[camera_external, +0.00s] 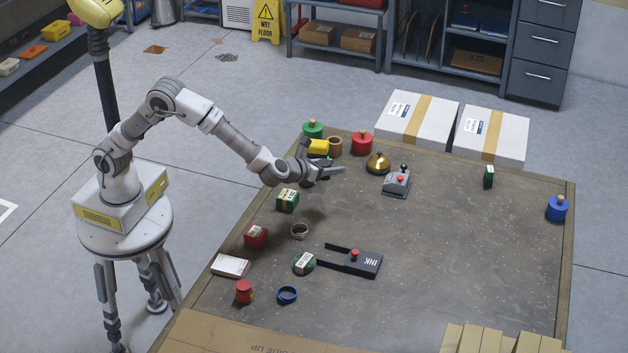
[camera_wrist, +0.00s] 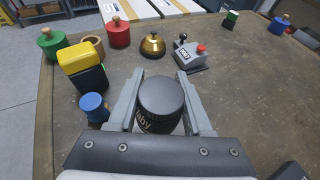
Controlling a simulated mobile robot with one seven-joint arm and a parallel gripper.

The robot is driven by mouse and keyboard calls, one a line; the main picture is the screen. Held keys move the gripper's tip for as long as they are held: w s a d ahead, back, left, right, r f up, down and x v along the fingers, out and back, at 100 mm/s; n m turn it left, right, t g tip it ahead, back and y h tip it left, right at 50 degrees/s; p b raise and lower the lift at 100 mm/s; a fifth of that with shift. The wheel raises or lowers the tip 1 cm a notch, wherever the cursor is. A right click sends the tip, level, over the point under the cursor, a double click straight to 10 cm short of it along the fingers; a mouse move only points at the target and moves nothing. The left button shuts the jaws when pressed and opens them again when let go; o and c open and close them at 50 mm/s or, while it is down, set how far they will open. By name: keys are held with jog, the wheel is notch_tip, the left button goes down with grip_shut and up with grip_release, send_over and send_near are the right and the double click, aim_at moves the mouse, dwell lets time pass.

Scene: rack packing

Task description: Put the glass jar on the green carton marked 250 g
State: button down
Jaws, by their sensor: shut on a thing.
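My gripper (camera_external: 330,172) is over the table's far left part. In the wrist view my gripper (camera_wrist: 160,108) is shut on a dark round jar (camera_wrist: 160,95), one finger on each side. Pale lettering shows on its side; I cannot tell whether it is glass. A green carton (camera_external: 287,201) with a label stands on the table, left of and nearer than my gripper. A small green box (camera_external: 488,178) stands at the right. Their marks are too small to read.
The table's right middle is clear.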

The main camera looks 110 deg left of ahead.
notch_tip(320, 180, up, 2)
send_over(288, 200)
jog(key=w+d, duration=0.1)
jog(key=w, duration=0.3)
jog(key=s+d+r+b, duration=0.1)
jog(key=s+d, duration=0.4)
jog(key=s, duration=0.1)
jog(key=a+f+b, duration=0.1)
jog(key=a+f, duration=0.1)
jog(key=a, duration=0.1)
jog(key=w+a+f+b, duration=0.1)
jog(key=a+f, duration=0.1)
jog(key=a, duration=0.2)
jog(key=w+a+f+b, duration=0.1)
jog(key=a+f+b, duration=0.1)
jog(key=a, duration=0.1)
jog(key=shift+w+a+f, duration=0.1)
jog(key=shift+a, duration=0.3)
jog(key=shift+f+b, duration=0.95)
jog(key=shift+f, duration=0.95)
jog(key=shift+f, duration=0.2)
jog(key=shift+c, duration=1.6)
grip_release()
jog(key=shift+r, duration=0.1)
